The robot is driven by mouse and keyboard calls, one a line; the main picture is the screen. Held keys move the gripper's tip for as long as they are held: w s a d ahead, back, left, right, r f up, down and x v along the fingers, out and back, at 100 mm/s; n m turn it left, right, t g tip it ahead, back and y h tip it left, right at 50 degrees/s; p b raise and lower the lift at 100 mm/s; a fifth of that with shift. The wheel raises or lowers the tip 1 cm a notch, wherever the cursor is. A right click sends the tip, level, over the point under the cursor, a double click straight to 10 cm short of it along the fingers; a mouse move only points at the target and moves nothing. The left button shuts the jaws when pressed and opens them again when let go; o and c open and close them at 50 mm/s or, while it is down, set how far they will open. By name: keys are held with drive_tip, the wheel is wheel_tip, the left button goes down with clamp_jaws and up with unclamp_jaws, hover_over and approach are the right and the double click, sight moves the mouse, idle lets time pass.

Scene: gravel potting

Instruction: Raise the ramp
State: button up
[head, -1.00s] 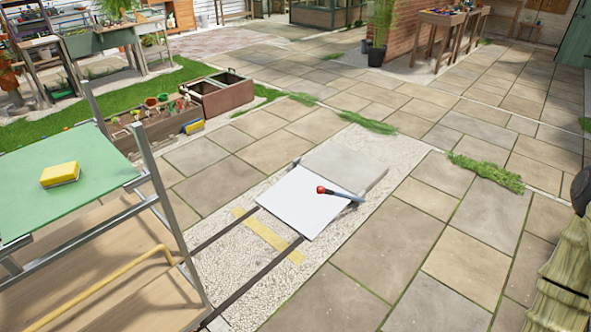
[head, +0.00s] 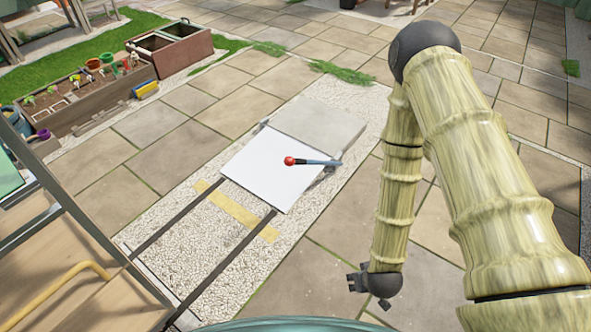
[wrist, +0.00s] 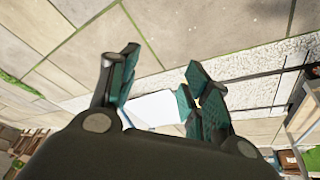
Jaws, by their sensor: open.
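The ramp looks to be the white flat panel (head: 265,172), lying low on the gravel strip. A lever with a red knob (head: 290,161) and a dark shaft shows over its right side, slanting low to the right. In the wrist view, part of the white panel (wrist: 154,107) shows beyond the fingers. My gripper (wrist: 163,64) is open and empty, its two teal-padded fingers apart. In the head view, my arm hangs to the right of the ramp, and its dark lower end is over the paving, apart from the lever. The fingers are not clear there.
A grey slab (head: 318,131) adjoins the panel's far side. Two dark rails (head: 240,255) and a yellow strip (head: 238,211) lie on the near gravel. A metal-framed bench (head: 62,232) stands at left, a planter box (head: 85,97) behind. Paving at right is open.

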drive_tip(key=w+a+f+n+t+b, duration=0.25)
drive_tip(key=w+f+b, duration=0.3)
drive_tip(key=w, duration=0.55)
drive_tip(key=n+t+y+b, duration=0.4)
drive_tip(key=t+b, duration=0.7)
drive_tip(key=b, duration=1)
approach(297, 162)
wheel_tip(297, 162, down, 2)
drive_tip(key=w+a+h, duration=0.1)
drive_tip(key=shift+n, duration=0.55)
drive_tip(key=w+b, duration=0.1)
drive_tip(key=w, duration=0.2)
drive_tip(key=w+a+b, duration=0.1)
drive_tip(key=w, duration=0.3)
drive_tip(key=w+b, duration=0.1)
drive_tip(key=w, duration=0.3)
drive_tip(key=shift+a+r, duration=0.15)
drive_tip(key=shift+a, duration=0.2)
clamp_jaws()
drive_tip(key=shift+d, duration=0.1)
